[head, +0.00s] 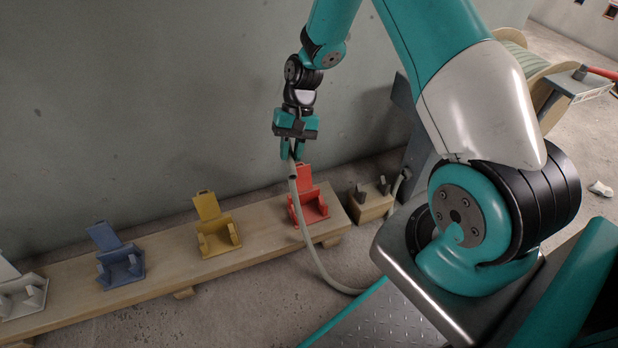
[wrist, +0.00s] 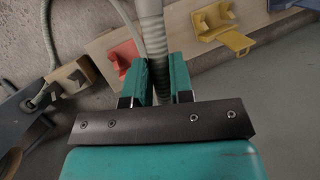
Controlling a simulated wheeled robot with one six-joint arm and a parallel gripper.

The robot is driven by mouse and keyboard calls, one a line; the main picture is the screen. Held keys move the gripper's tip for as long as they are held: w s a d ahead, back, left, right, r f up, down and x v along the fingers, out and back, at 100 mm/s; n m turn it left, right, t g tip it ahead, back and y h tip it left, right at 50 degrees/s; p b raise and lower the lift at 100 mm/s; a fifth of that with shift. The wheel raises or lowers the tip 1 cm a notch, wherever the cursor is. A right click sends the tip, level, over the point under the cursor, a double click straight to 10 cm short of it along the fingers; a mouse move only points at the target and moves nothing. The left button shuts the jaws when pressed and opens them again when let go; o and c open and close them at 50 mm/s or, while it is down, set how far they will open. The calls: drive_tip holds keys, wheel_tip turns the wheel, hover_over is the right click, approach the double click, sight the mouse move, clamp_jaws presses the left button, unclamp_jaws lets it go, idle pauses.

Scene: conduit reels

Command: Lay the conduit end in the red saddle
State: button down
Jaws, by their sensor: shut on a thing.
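My gripper (head: 293,152) is shut on the grey conduit (head: 307,222) near its end and holds it above the plank. The conduit hangs from the fingers, passes in front of the red saddle (head: 314,208) and loops down to the floor. In the wrist view the ribbed conduit (wrist: 152,35) runs between the teal fingers (wrist: 160,80). The red saddle (wrist: 125,52) shows there just left of the fingers, partly hidden by them. Its lid stands open in the head view. I cannot tell whether conduit and saddle touch.
A yellow saddle (head: 219,238), a blue saddle (head: 121,266) and a white saddle (head: 22,296) stand open along the wooden plank (head: 170,272). A wooden block with dark clips (head: 372,205) stands right of the plank. The grey wall (head: 130,90) rises behind.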

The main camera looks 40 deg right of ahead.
drive_tip(key=d+f+m+t+b, duration=0.2)
drive_tip(key=f+m, duration=0.3)
drive_tip(key=f, duration=0.3)
drive_tip(key=d+f+m+t+b, duration=0.2)
drive_tip(key=f+m+b, duration=0.3)
drive_tip(key=f, duration=0.4)
drive_tip(key=d+f+m+t+h+b, duration=0.1)
drive_tip(key=d+f+m+t+b, duration=0.1)
drive_tip(key=f+m, duration=0.3)
drive_tip(key=shift+w+d+f+m+t+b, duration=0.15)
drive_tip(key=shift+d+f+b, duration=0.1)
drive_tip(key=shift+f, duration=0.35)
drive_tip(key=shift+w+d+f+m+t+b, duration=0.1)
drive_tip(key=shift+f+b, duration=0.1)
drive_tip(key=shift+f, duration=0.35)
drive_tip(key=shift+w+d+f+m+t+b, duration=0.15)
drive_tip(key=shift+d+f+b, duration=0.1)
drive_tip(key=shift+f, duration=0.35)
drive_tip(key=shift+f+b, duration=0.35)
drive_tip(key=shift+f, duration=0.5)
drive_tip(key=shift+s, duration=0.1)
drive_tip(key=c, duration=0.6)
unclamp_jaws()
